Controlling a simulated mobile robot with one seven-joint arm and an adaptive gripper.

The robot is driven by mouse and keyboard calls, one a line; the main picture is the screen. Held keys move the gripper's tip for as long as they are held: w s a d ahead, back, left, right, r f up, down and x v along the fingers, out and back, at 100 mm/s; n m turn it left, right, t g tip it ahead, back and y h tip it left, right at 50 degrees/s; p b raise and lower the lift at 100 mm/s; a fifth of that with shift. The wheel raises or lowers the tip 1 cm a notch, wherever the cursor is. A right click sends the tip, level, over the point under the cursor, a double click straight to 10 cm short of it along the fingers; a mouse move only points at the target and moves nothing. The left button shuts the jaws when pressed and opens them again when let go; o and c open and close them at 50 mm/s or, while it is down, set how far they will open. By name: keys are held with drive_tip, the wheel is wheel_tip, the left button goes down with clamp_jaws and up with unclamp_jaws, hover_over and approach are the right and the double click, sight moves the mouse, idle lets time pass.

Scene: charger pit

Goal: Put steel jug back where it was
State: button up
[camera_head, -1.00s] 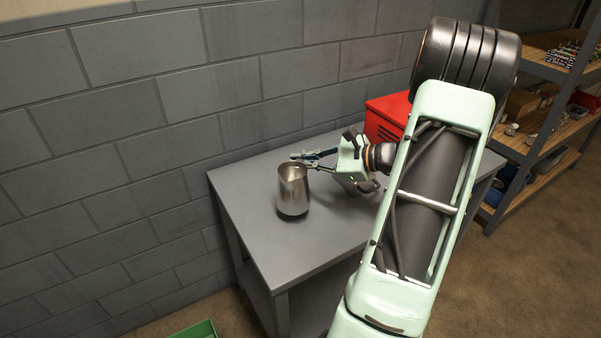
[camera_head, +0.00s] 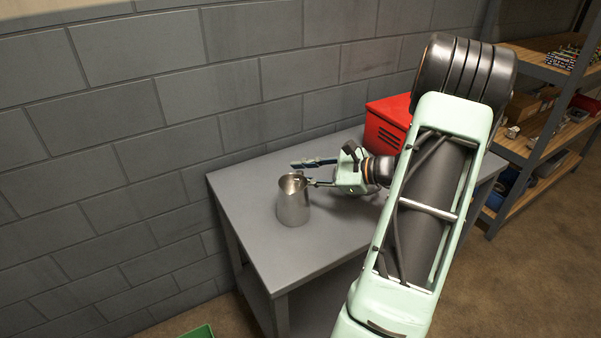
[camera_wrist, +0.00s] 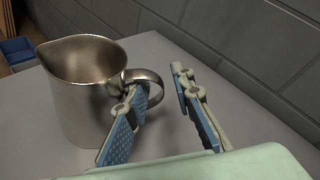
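The steel jug (camera_head: 293,203) stands upright on the grey table, near its left part. In the wrist view the jug (camera_wrist: 82,100) is at the left, with its spout to the left and its handle towards my fingers. My gripper (camera_head: 305,173) is open at the jug's handle side, with a clear gap between the fingers. In the wrist view my gripper (camera_wrist: 157,90) has its left finger overlapping the handle, while its right finger is clear of the jug. Whether the left finger touches the handle or passes through its loop, I cannot tell.
The grey table (camera_head: 255,235) is clear in front of the jug. A red metal box (camera_head: 388,122) stands at the table's back right, behind my gripper. A block wall (camera_head: 150,120) runs behind. Shelving (camera_head: 540,140) stands at the right, and a green bin (camera_head: 198,333) shows on the floor.

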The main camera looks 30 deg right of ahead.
drive_tip(key=shift+r, duration=0.3)
drive_tip(key=p+v, duration=0.3)
drive_tip(key=v, duration=0.9)
drive_tip(key=shift+f, duration=0.1)
